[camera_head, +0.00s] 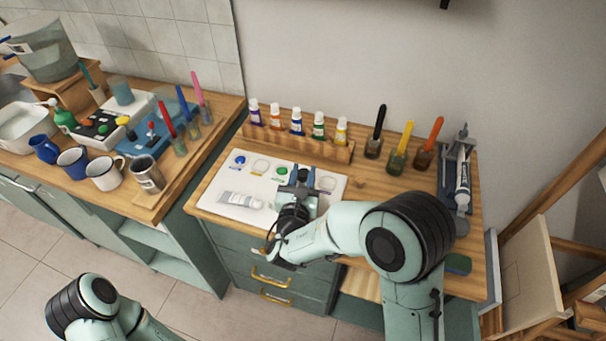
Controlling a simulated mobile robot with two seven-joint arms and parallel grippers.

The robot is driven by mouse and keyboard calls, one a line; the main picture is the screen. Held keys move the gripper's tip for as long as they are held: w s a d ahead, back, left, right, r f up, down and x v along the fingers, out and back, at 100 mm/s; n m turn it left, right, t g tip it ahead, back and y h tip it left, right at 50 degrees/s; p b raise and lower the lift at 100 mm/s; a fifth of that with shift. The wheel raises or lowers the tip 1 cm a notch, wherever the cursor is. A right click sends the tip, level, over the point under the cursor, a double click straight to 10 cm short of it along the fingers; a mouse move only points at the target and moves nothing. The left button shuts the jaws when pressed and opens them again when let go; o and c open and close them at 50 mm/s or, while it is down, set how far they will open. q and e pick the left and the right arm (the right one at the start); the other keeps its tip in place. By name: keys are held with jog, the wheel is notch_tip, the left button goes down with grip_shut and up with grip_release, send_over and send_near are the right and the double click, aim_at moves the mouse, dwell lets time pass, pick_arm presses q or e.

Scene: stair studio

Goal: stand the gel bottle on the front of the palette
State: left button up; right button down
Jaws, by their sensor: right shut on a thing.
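The palette (225,208) is a white board on the wooden worktop, with blue and green paint in round wells and a white tube lying on its front left. My right gripper (302,181) is over the right part of the palette, pointing away from me. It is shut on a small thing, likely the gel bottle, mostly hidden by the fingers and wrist. I cannot tell whether that thing touches the palette. My left gripper is out of view; only part of my left arm shows at the bottom left.
A wooden rack (296,145) of several paint bottles stands behind the palette. Jars with brushes (397,160) stand to the right, near a grey stand with a tube (462,185). A sponge (458,264) lies at the front right. Mugs (104,174) crowd the left counter.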

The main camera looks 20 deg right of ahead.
jog(key=shift+f, duration=0.2)
jog(key=c, duration=0.7)
grip_release()
jog(key=shift+s, duration=0.1)
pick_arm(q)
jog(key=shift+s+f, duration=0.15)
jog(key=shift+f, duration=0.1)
pick_arm(e)
jog(key=shift+r, duration=0.35)
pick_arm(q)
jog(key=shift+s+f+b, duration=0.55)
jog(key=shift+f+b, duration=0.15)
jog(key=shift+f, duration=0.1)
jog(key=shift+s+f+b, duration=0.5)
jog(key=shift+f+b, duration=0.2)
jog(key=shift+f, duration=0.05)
pick_arm(e)
jog(key=v, duration=1.2)
jog(key=shift+f, duration=0.1)
